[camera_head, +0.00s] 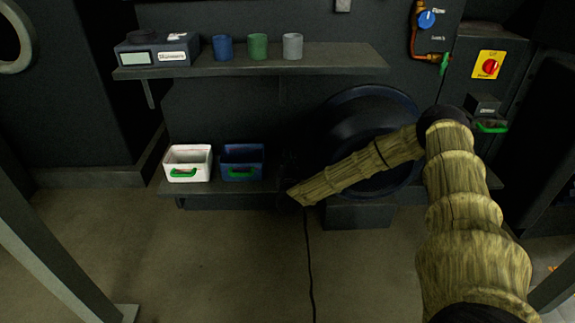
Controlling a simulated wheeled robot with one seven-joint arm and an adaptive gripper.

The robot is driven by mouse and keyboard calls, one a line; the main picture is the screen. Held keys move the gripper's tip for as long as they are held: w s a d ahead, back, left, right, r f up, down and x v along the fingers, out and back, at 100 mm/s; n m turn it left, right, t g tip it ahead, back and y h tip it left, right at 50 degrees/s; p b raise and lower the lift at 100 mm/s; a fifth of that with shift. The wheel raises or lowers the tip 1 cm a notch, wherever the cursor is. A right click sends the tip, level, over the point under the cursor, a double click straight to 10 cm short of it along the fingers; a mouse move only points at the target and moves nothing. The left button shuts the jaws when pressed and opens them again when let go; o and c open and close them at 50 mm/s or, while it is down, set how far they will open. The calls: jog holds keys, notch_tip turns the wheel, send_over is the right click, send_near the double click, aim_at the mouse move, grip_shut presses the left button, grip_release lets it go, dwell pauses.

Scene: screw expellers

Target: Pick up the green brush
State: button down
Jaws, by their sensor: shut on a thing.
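My arm reaches in from the lower right, bends at a dark elbow and points left and down toward the low shelf. My gripper (289,165) is a dark shape just beyond the arm's pale end, right of the blue bin. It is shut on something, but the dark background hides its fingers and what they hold. I cannot make out a green brush anywhere. Green handle-like pieces show on the fronts of the white bin (200,155) and the blue bin (253,154), which stand side by side on the low shelf.
The upper shelf (330,60) carries a dark box (152,56) and blue (222,48), green (257,47) and grey (292,47) cups. A large dark round drum (345,115) stands behind my arm. A black cable (309,260) crosses the otherwise open floor.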

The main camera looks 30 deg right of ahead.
jog(key=shift+r+p, duration=0.35)
jog(key=shift+r, duration=0.1)
jog(key=r, duration=0.1)
jog(key=r+p, duration=0.2)
jog(key=shift+s+a, duration=0.15)
jog(key=shift+s, duration=0.1)
jog(key=p+v, duration=0.4)
jog(key=v, duration=1.1)
jog(key=shift+s+a+r, duration=0.15)
jog(key=shift+s+r, duration=0.05)
jog(key=shift+r, duration=0.2)
jog(key=c, duration=2.1)
grip_release()
grip_shut()
